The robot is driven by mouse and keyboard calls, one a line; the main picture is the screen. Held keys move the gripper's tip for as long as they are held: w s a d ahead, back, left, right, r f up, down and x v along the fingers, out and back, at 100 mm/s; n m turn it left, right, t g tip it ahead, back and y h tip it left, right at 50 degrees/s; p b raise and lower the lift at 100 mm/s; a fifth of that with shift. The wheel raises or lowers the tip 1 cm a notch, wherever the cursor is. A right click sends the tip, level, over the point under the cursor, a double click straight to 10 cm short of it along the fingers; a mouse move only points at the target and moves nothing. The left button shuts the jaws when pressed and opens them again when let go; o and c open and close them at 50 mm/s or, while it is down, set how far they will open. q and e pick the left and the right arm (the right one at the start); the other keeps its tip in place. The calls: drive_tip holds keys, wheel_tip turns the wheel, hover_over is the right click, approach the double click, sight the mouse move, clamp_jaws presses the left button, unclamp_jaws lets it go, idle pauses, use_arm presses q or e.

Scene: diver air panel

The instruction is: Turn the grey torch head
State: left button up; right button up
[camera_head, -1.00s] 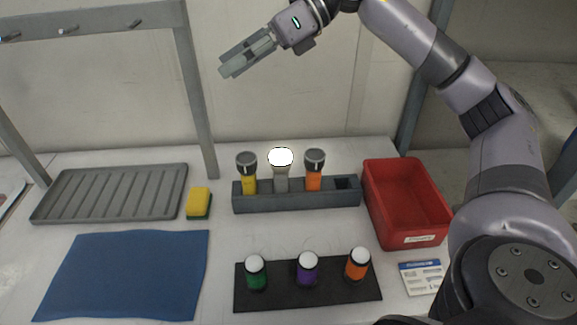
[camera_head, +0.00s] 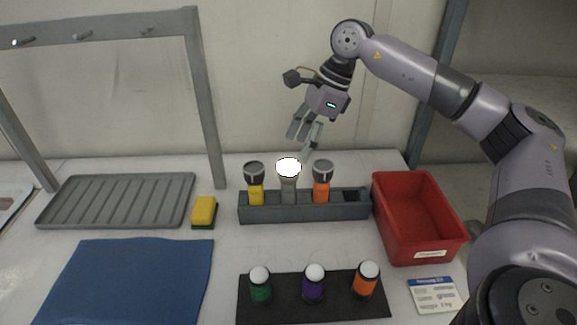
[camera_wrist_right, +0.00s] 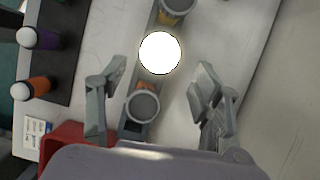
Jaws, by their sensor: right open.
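The grey torch (camera_head: 288,188) stands upright in the grey rack, between a yellow torch (camera_head: 255,190) and an orange torch (camera_head: 322,190). Its head (camera_head: 288,168) glows bright white; in the right wrist view the lit head (camera_wrist_right: 159,53) is a white disc. My right gripper (camera_head: 303,140) is open and empty, above and just behind the rack, fingers pointing down. In the right wrist view its two fingers (camera_wrist_right: 160,90) are spread wide, with the dark head of the orange torch (camera_wrist_right: 142,106) between them and the lit head farther ahead. My left gripper is not in view.
The rack (camera_head: 345,209) has an empty slot at its right end. A red bin (camera_head: 455,240) stands to its right. In front, a black mat (camera_head: 340,308) holds green, purple and orange capped items. A sponge (camera_head: 204,211), a grey tray (camera_head: 60,205) and a blue cloth (camera_head: 130,280) lie left.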

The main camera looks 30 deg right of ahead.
sight(289, 166)
drive_tip(key=x, duration=0.7)
drive_tip(key=shift+a+f+p, duration=0.1)
drive_tip(key=shift+f+p, duration=0.1)
drive_tip(key=shift+p, duration=0.1)
drive_tip(key=shift+c, duration=0.4)
